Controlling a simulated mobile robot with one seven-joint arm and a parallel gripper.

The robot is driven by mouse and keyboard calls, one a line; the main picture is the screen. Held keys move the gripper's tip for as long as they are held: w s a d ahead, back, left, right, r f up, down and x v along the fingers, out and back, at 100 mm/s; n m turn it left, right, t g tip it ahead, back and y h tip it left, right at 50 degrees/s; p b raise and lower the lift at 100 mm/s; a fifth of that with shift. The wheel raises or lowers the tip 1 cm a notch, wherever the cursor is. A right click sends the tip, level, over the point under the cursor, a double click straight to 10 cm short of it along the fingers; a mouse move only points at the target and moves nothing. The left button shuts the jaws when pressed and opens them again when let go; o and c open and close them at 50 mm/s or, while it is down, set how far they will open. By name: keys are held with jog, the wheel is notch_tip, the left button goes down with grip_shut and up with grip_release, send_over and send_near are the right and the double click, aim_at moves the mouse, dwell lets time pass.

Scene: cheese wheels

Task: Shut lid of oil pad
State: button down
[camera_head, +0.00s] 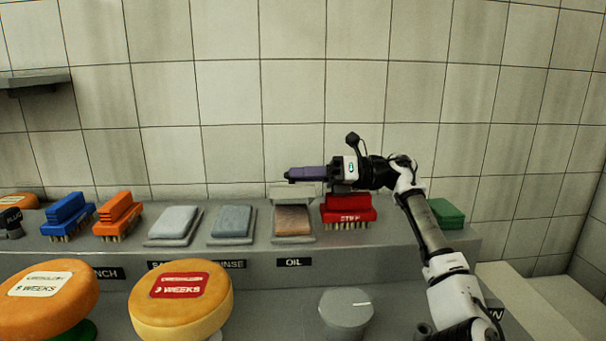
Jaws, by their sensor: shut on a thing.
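The oil pad (293,222) is a brown pad in a grey tray on the ledge, above the label OIL. Its pale grey lid (293,193) stands raised at the back of the tray, so the pad is uncovered. My gripper (300,175) reaches in from the right with its purple fingers level, at the lid's top edge. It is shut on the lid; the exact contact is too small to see.
A red brush (348,210) stands close right of the oil pad, under my arm. Cheese wheels (180,298) and a grey round lid (346,308) are in front.

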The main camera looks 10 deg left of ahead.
jog(key=shift+s+d+f, duration=0.1)
jog(key=shift+s+f, duration=0.05)
jog(key=shift+s, duration=0.05)
dwell(0.4)
jog(key=c, duration=1.1)
grip_release()
jog(key=shift+w+d+p, duration=0.2)
jog(key=shift+d+p, duration=0.15)
jog(key=shift+d, duration=0.1)
jog(key=p+v, duration=0.2)
jog(key=v, duration=0.1)
jog(key=p+v, duration=0.3)
jog(key=v, duration=0.1)
jog(key=p+v, duration=0.2)
jog(key=v, duration=0.2)
jog(key=shift+r+p, duration=0.3)
jog(key=shift+p, duration=0.05)
jog(key=shift+w+d+f+p, duration=0.15)
jog(key=shift+d+p, duration=0.15)
jog(key=shift+d, duration=0.15)
jog(key=shift+w+d+f+p, duration=0.1)
jog(key=shift+d+p, duration=0.15)
jog(key=shift+d, duration=0.2)
